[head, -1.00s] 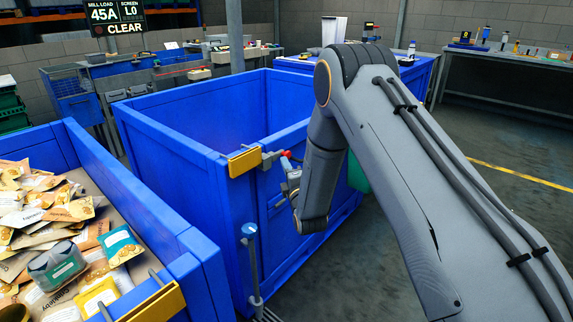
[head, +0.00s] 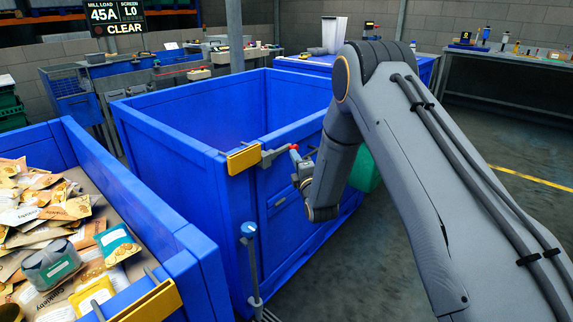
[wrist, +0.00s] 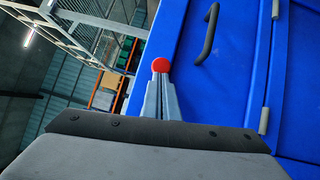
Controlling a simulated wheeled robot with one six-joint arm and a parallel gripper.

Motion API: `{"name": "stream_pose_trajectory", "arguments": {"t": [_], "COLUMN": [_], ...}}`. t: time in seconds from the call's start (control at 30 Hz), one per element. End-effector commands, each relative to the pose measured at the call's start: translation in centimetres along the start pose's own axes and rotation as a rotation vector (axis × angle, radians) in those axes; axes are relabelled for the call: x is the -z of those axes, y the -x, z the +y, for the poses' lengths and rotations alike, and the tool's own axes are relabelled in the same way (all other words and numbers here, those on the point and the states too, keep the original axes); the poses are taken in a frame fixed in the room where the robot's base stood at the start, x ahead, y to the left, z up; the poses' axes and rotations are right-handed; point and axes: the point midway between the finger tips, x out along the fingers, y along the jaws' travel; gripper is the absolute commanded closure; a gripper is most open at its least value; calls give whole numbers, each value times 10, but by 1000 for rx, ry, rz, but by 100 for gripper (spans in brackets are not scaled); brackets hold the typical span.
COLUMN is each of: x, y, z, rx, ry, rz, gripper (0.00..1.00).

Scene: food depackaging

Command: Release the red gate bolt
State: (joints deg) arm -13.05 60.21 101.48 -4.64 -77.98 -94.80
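The red gate bolt shows as a red knob (head: 294,147) at the end of a grey bar, beside a yellow block on the top corner of the middle blue bin (head: 285,213). In the wrist view the red knob (wrist: 162,64) sits right at the tips of my gripper (wrist: 161,78). The two grey fingers are close together and appear shut on it. In the head view my gripper (head: 300,164) is just below and right of the knob, partly hidden by my wrist. The bin's front gate shows a dark handle (wrist: 208,34) and hinges in the wrist view.
A blue bin (head: 150,213) full of food packets stands at the left, with a yellow block on its near corner. A grey post with a blue top (head: 249,230) stands before the middle bin. A green object (head: 365,171) is behind my arm. Floor to the right is clear.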

Motion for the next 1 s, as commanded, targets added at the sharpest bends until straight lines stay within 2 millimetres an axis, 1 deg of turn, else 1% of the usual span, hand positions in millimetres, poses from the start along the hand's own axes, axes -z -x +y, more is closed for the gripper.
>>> {"name": "stream_pose_trajectory", "arguments": {"t": [0.17,0.27,0.37,0.4,0.6,0.7,0.83,1.0], "x": [4,12,26,31,22,18,17,19], "y": [2,8,17,21,67,86,105,118], "z": [0,0,-1,-1,-4,-4,-4,-2], "rx": [0,1,2,2,4,4,3,2], "ry": [0,0,-1,0,1,1,1,1], "rz": [2,3,5,6,-4,-10,-10,-9], "gripper": [100,100,100,100,100,100,100,100]}}
